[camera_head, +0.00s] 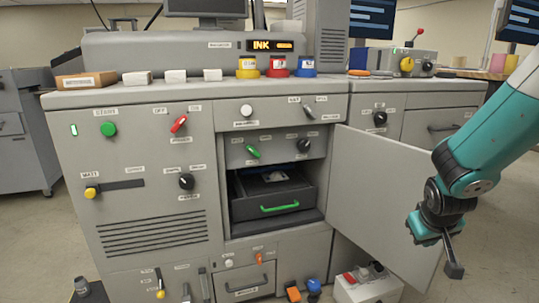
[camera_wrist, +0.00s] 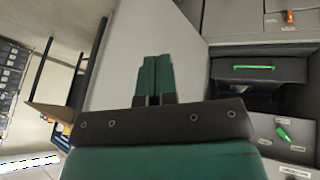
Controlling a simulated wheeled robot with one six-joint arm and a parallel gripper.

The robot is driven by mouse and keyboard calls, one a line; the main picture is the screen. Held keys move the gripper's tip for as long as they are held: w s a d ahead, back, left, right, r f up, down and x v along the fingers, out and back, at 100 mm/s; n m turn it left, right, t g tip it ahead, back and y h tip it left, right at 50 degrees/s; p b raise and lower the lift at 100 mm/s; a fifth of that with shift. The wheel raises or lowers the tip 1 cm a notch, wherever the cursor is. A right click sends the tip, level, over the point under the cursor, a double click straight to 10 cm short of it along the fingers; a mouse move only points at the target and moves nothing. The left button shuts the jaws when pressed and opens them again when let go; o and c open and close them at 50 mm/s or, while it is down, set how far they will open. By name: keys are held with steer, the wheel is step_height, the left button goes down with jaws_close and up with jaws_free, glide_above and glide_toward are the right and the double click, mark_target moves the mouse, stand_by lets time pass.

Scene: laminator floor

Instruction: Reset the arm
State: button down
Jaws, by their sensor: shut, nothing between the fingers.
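My arm, teal and black, reaches in from the right in the head view. My gripper (camera_head: 453,262) hangs in front of the open cabinet door (camera_head: 385,190), with nothing in it. In the wrist view my gripper (camera_wrist: 154,78) shows its two teal fingers close together, shut and empty. The grey door panel (camera_wrist: 150,35) lies behind the fingers there. I cannot tell the exact gap between gripper and door.
The grey laminator cabinet (camera_head: 150,225) fills the middle. Its open bay holds a black drawer (camera_head: 270,200) with a green handle (camera_head: 280,207). Yellow, red and blue ink pots (camera_head: 278,68) stand on top.

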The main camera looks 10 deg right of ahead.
steer(key=s+a+r+n+g+y, duration=0.1)
steer(key=s+a+r+n+y, duration=0.2)
steer(key=a, duration=0.6)
steer(key=s+a+r+y, duration=0.2)
steer(key=s+a+r, duration=0.25)
steer(key=a, duration=0.35)
steer(key=s+a+r+n+g+y, duration=0.4)
steer(key=s+a, duration=0.5)
steer(key=s, duration=0.5)
step_height(320, 180, up, 19)
steer(key=n+h+p, duration=0.1)
steer(key=p, duration=1.7)
steer(key=shift+s+a+r+p, duration=0.2)
steer(key=shift+p, duration=0.2)
